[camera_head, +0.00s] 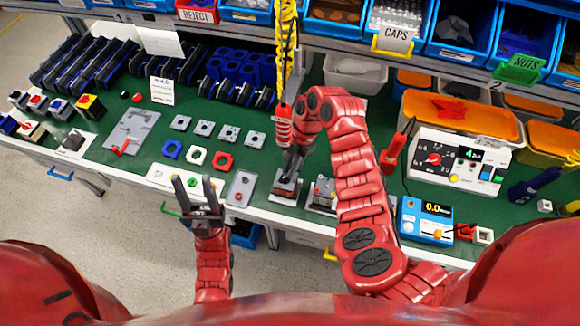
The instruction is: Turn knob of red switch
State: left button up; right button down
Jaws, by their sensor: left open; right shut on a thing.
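My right gripper (287,180) reaches down from the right arm to a small grey switch (287,194) near the front edge of the green table. It is shut on the switch's dark knob, which the fingers mostly hide. A trace of red shows on the switch, but its full colour is hard to make out. My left gripper (196,186) is open and empty, fingers pointing up the picture. It is at the table's front edge, left of the switch and apart from it.
A grey plate with a red lever (122,148) lies left. Coloured rings and square plates lie mid-table. A grey block (322,193) stands close right of the switch. A blue meter (424,219) and white control box (457,160) stand right. Parts bins line the back.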

aim_at(287, 174)
jog(key=c, duration=0.9)
grip_release()
jog(key=shift+r, duration=0.25)
jog(key=p+v, duration=0.2)
jog(key=v, duration=0.1)
jog(key=w+d+b, duration=0.2)
jog(key=d, duration=0.1)
jog(key=w+d+b, duration=0.6)
jog(key=shift+f, duration=0.3)
